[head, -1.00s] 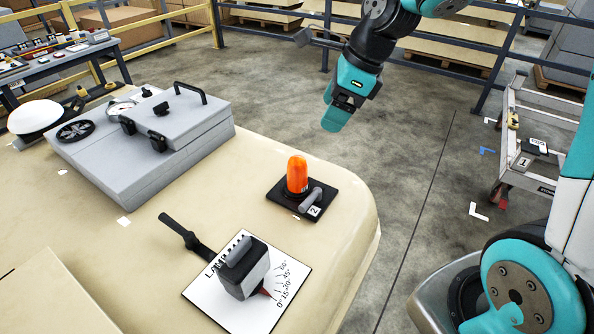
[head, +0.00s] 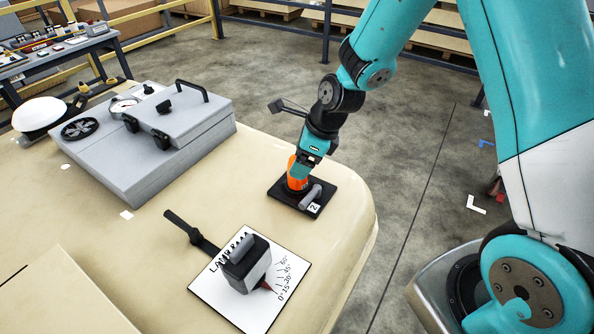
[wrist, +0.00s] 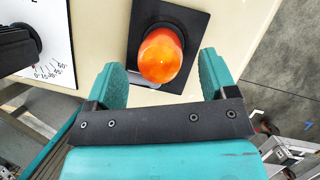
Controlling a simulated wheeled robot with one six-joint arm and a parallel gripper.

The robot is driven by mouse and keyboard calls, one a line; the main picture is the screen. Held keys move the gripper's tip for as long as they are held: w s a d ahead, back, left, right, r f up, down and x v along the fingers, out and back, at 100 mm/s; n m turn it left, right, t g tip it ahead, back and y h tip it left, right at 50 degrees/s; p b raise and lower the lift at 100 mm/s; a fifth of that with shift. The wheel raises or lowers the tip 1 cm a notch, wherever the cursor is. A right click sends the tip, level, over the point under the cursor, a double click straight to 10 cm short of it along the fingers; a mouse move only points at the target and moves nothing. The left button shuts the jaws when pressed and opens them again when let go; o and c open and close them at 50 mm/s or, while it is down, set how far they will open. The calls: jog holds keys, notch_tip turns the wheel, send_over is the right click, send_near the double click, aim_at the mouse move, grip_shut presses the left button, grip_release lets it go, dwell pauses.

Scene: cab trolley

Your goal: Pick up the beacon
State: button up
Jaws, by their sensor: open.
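The orange beacon (head: 296,180) stands upright on a black square plate (head: 318,206) near the rounded corner of the cream surface. In the wrist view the beacon (wrist: 161,55) shows between and a little beyond the two open teal fingers of my gripper (wrist: 164,78). A gap shows on each side, and the jaws hold nothing.
A lamp box with a dial (head: 247,265) sits on a white scale card near the beacon, with a black lever (head: 190,232) beside it. A grey case (head: 150,140) with handles stands at the back left. Open floor (head: 410,170) lies right of the cream surface.

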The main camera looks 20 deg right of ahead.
jog(key=shift+p+x, duration=0.3)
jog(key=shift+x, duration=1.1)
jog(key=shift+c, duration=0.2)
jog(key=c, duration=1)
